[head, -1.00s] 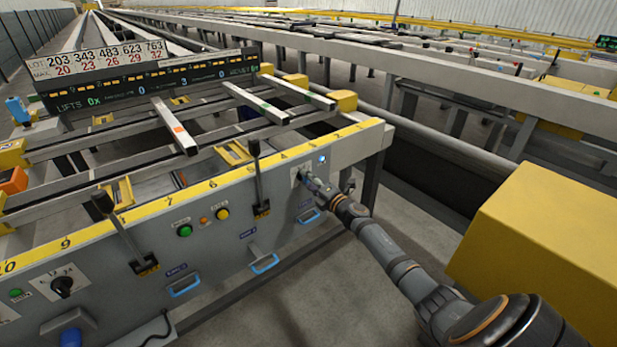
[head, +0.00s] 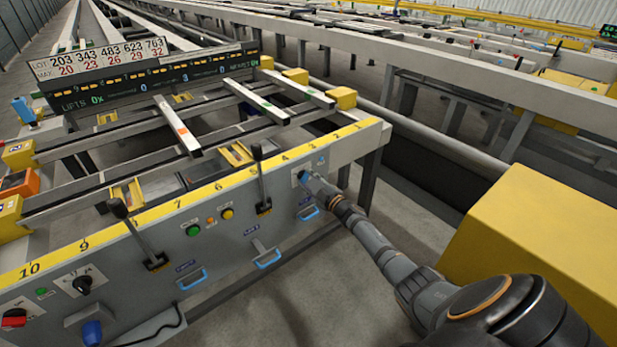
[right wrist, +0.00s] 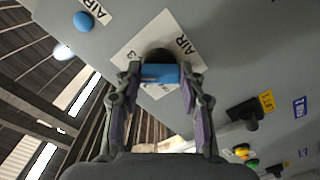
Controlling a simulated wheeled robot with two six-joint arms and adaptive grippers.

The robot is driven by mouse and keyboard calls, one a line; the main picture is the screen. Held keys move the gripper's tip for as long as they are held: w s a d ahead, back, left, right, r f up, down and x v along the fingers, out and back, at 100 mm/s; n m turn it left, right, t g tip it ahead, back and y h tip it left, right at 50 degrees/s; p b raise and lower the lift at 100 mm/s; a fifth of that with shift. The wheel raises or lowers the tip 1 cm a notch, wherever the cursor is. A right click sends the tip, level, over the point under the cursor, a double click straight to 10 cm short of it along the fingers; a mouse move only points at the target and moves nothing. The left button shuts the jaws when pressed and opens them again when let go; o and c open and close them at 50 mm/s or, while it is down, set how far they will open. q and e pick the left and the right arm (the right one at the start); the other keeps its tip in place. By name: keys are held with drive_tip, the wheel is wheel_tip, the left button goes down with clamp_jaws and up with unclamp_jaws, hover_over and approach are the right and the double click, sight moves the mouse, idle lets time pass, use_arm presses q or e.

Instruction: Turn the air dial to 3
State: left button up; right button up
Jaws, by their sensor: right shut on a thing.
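The air dial (right wrist: 160,73) has a blue grip on a dark round base, mounted on a white plate (right wrist: 122,58) marked AIR with a 3 at its left in the right wrist view. My right gripper (right wrist: 160,77) is shut on the blue grip, one finger on each side. In the head view my right gripper (head: 305,180) reaches the grey panel (head: 225,250) near its right end and hides most of the dial. I cannot tell which number the dial points to. My left gripper is not in view.
Left along the panel are a black lever (head: 261,180), yellow (head: 227,213) and green (head: 193,230) buttons, and blue handles (head: 267,259) below. A blue button (right wrist: 84,22) sits near the dial. A large yellow box (head: 545,250) stands right of my arm.

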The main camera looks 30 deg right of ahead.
drive_tip(key=shift+m+p, duration=0.45)
drive_tip(key=shift+m, duration=0.65)
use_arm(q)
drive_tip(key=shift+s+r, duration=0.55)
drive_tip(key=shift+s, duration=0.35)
use_arm(e)
drive_tip(key=shift+m, duration=0.6)
use_arm(q)
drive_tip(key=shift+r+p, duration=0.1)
drive_tip(key=shift+p, duration=0.2)
use_arm(e)
drive_tip(key=shift+f+m, duration=0.1)
drive_tip(key=shift+m, duration=0.2)
drive_tip(key=o, duration=1.2)
drive_tip(key=shift+c, duration=0.2)
drive_tip(key=s+d, duration=0.1)
drive_tip(key=s, duration=1.1)
